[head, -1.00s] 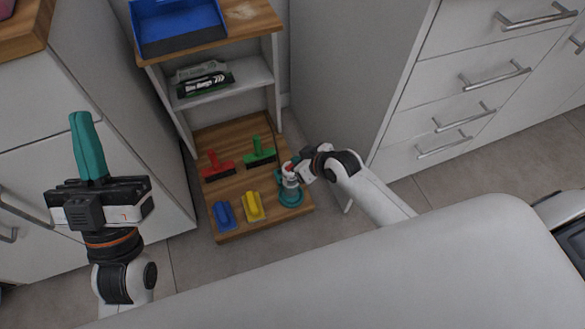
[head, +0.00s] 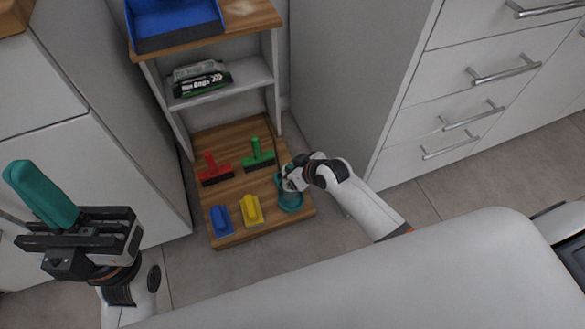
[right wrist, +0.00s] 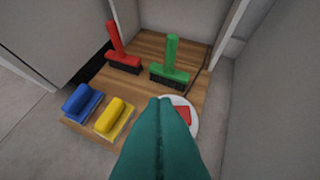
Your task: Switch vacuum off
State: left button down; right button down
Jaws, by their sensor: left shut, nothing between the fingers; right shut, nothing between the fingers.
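The vacuum (head: 290,203) stands at the right front of the low wooden shelf, with a teal lower part showing in the head view. My right gripper (head: 289,180) is over it and hides most of its top. In the right wrist view its white round top (right wrist: 194,125) and a red square button (right wrist: 184,114) show just beyond the teal fingertips (right wrist: 160,101). Those fingers are shut and empty. I cannot tell whether they touch the vacuum or button. My left gripper (head: 22,178) is shut and empty, raised at the far left.
A red brush (head: 213,170), a green brush (head: 258,158), a blue float (head: 221,220) and a yellow float (head: 251,211) sit on the same wooden board (head: 235,189). Grey cabinet walls stand close on both sides. A blue tray (head: 175,25) lies on the top shelf.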

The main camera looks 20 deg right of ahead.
jog(key=shift+f, duration=0.1)
dwell(0.4)
jog(key=shift+w+d+r+p, duration=0.2)
jog(key=shift+w+d+p, duration=0.2)
jog(key=shift+d, duration=0.25)
jog(key=shift+s, duration=0.1)
